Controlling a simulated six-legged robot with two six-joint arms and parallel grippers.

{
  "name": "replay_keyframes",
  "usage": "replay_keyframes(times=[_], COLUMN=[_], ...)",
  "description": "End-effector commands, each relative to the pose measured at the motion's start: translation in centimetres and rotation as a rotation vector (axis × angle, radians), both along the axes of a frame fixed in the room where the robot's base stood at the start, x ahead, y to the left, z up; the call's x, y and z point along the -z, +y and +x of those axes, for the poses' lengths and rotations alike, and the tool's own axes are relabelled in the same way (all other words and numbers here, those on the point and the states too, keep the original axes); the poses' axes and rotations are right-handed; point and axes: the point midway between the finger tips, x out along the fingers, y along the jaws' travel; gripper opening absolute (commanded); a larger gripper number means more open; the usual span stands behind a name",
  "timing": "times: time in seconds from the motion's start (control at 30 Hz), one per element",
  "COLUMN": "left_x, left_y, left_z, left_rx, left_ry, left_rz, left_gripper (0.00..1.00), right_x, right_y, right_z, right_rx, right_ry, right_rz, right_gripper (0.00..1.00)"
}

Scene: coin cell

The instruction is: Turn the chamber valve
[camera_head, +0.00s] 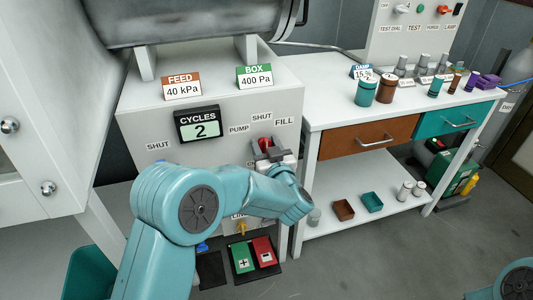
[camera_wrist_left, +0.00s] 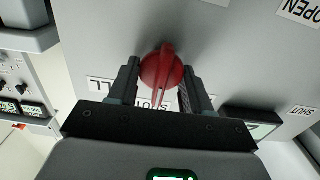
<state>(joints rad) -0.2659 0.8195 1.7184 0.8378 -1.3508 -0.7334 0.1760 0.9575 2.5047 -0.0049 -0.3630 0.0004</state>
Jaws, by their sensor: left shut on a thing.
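The red chamber valve knob (camera_head: 264,143) is on the front of the pale grey cabinet, beside the PUMP, SHUT and FILL labels. In the left wrist view the round red knob (camera_wrist_left: 163,70) has a raised bar across it, lying nearly along the picture's vertical. My left gripper (camera_head: 271,155) reaches up to the panel and is shut on the knob, with one dark finger on each side (camera_wrist_left: 161,85). My left wrist hides part of the panel below the knob. Only a piece of my right arm shows at the lower right; its gripper is out of view.
A CYCLES display (camera_head: 198,124) reading 2 is left of the knob. A white bench (camera_head: 330,113) with a brown drawer (camera_head: 368,137), jars and vials stands to the right. Grey floor is open in front.

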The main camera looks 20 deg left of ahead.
Motion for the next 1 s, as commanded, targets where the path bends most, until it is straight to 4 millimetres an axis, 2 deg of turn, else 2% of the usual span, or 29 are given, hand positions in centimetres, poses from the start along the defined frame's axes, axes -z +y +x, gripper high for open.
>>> replay_keyframes(times=[0.03, 0.6, 1.0], left_x=[0.3, 0.3, 0.2], left_y=[0.1, 0.5, 0.6], left_z=[0.0, -0.2, -0.3], left_rx=[0.0, 0.0, 0.0], left_ry=[-0.032, -0.329, -0.464], left_rz=[-0.037, -0.474, -0.675], left_gripper=[0.18, 0.18, 0.18], right_x=[1.1, 6.8, 9.2], right_y=[0.0, 0.0, -0.2], right_z=[0.0, 0.0, 0.2], right_rx=[0.0, 0.0, 0.008], right_ry=[0.0, 0.0, -0.003], right_rz=[0.0, 0.0, -0.002], right_gripper=[0.94, 0.94, 0.94])
